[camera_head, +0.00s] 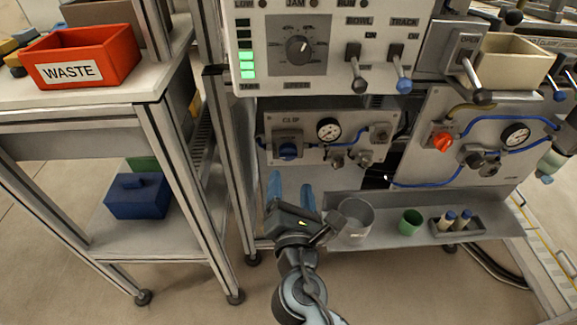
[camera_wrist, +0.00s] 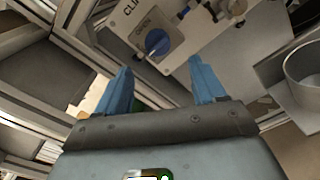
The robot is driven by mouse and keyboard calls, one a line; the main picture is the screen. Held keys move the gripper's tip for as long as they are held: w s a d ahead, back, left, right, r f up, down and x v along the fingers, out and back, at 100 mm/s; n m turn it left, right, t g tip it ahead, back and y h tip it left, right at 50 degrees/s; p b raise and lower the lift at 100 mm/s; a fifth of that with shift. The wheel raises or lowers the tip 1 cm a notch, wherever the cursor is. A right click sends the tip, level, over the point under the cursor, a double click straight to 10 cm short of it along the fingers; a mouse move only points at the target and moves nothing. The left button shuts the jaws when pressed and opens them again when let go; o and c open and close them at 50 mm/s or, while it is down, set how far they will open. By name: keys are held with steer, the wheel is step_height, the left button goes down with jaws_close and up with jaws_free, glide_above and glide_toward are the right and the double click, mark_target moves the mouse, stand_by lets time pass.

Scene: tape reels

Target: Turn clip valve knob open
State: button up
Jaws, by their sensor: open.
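The clip valve knob is a round blue knob (camera_head: 288,151) on a grey square plate at the left of the CLIP panel (camera_head: 351,151). In the wrist view the blue knob (camera_wrist: 157,42) shows beyond the fingers, nearer the left one, with the CLIP lettering partly cut off at the top. My gripper (camera_head: 291,183) is open and empty, its two blue fingers pointing up at the panel, a little below the knob in the head view. The fingers (camera_wrist: 162,82) stand apart in the wrist view and do not touch the knob.
A grey tray (camera_head: 480,230) below the panel holds a clear beaker (camera_head: 355,218), a green cup (camera_head: 410,222) and small bottles. A frame post stands left of the panel. A red WASTE bin (camera_head: 82,57) sits on the left cart. A gauge (camera_head: 329,130) and fittings lie right of the knob.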

mark_target(288, 158)
steer(key=w, duration=0.8)
steer(key=shift+a+r+b, duration=0.1)
steer(key=shift+b, duration=0.3)
steer(key=shift+c, duration=0.2)
steer(key=c, duration=1)
